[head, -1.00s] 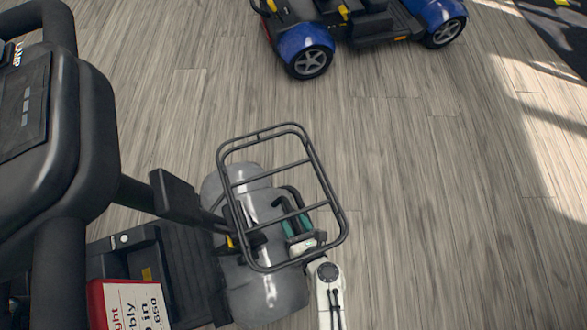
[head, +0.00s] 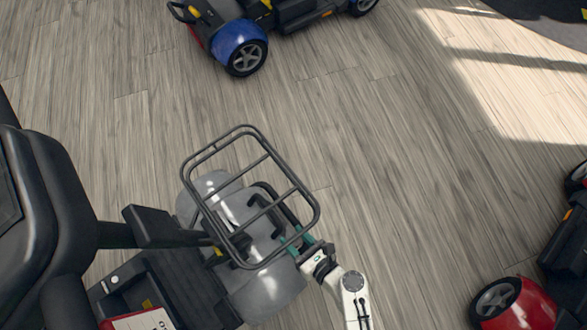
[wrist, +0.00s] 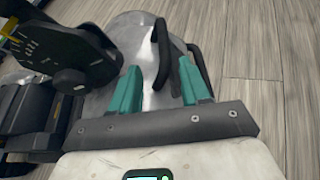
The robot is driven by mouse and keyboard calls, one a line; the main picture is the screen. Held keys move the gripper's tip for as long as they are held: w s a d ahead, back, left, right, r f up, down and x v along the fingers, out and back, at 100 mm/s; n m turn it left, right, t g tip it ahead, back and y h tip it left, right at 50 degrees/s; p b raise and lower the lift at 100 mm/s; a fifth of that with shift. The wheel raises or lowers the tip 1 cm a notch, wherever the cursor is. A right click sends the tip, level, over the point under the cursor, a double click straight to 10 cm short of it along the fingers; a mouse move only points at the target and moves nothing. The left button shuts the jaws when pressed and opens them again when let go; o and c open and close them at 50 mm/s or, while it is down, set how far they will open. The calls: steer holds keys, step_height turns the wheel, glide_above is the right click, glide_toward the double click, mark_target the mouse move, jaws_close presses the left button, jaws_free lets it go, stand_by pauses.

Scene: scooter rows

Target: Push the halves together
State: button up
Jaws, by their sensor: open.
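The scooter's grey rounded half (head: 270,292) stands at lower centre in the head view. A black looped handle (head: 262,192) rises from it. The black deck half (head: 185,285) with the tiller adjoins it on the left. I cannot tell whether a gap lies between the halves. My gripper (head: 297,240) is open, its teal fingers at the grey half's right side, partly seen through the wire basket (head: 312,208). In the wrist view the grey cover (wrist: 132,38) lies ahead, and one bar of the handle (wrist: 161,52) shows between the fingers; contact is unclear.
The black seat or console (head: 40,200) fills the left edge. A blue scooter (head: 238,45) stands at the top and a red one (head: 515,305) at lower right. The wooden floor between them is clear.

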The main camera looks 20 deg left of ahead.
stand_by(0.3)
steer(key=s+d+r+n+g+h, duration=0.1)
steer(key=d+r+n+g+h, duration=0.1)
steer(key=d+r+n+h, duration=0.55)
steer(key=s+d+r+n+g+h, duration=0.15)
steer(key=d+r+n, duration=0.25)
steer(key=d+n, duration=0.75)
steer(key=s+d+r+n+g+h, duration=0.25)
steer(key=d+r+n, duration=0.4)
steer(key=d, duration=0.55)
step_height(320, 180, up, 24)
steer(key=w+p, duration=0.1)
steer(key=p, duration=2.4)
steer(key=shift+a+r, duration=0.15)
steer(key=shift+r, duration=0.05)
steer(key=shift+n+h, duration=0.25)
